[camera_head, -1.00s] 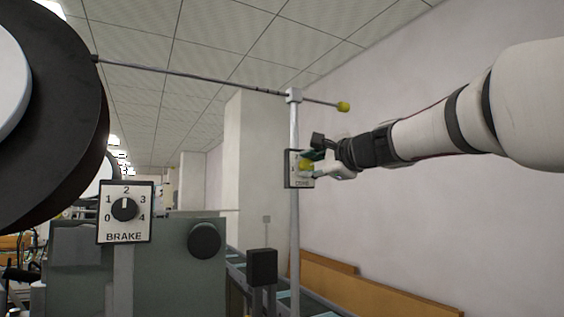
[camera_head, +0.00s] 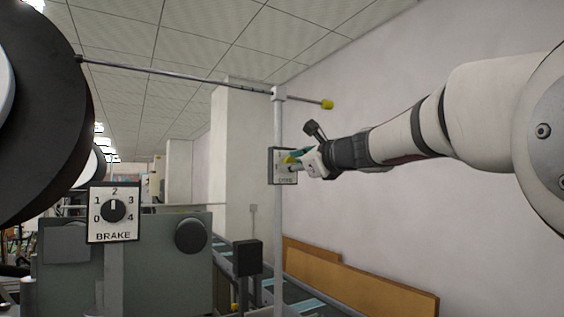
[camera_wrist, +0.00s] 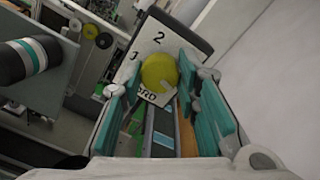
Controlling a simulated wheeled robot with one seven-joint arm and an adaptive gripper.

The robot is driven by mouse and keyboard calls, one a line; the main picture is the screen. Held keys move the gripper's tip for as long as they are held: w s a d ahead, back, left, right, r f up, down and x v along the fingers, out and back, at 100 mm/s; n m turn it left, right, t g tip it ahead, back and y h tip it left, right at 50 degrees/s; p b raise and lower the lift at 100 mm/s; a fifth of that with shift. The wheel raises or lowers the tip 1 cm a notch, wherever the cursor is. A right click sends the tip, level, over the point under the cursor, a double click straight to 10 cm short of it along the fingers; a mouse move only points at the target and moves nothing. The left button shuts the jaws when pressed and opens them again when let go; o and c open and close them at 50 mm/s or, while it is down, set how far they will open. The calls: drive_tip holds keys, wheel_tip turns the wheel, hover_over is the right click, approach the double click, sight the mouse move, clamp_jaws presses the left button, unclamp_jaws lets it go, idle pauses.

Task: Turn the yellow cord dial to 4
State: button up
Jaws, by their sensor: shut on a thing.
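The yellow cord dial (camera_wrist: 159,72) sits on a white, dark-edged plate (camera_wrist: 188,38) that looks tilted in the wrist view. A 2 shows above the dial, another digit on its left, and part of the word CORD below. A small pale mark shows on the dial's lower right; the digits on the right are hidden by a finger. My gripper (camera_wrist: 158,88) is shut on the dial, its teal fingers on either side. In the head view my gripper (camera_head: 297,160) is at the plate (camera_head: 273,167) and hides much of it; a little yellow (camera_head: 290,158) shows.
A BRAKE dial panel (camera_head: 114,212) stands left, near a large dark roll (camera_head: 45,110). A dark box (camera_head: 248,258) is below. The wall (camera_head: 400,230) is on the right.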

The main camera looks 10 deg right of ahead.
drive_tip(key=shift+f, duration=0.15)
drive_tip(key=o, duration=1.2)
drive_tip(key=shift+c, duration=0.2)
drive_tip(key=shift+s, duration=0.15)
drive_tip(key=v, duration=1.1)
drive_tip(key=shift+s+d, duration=0.2)
drive_tip(key=shift+s, duration=0.15)
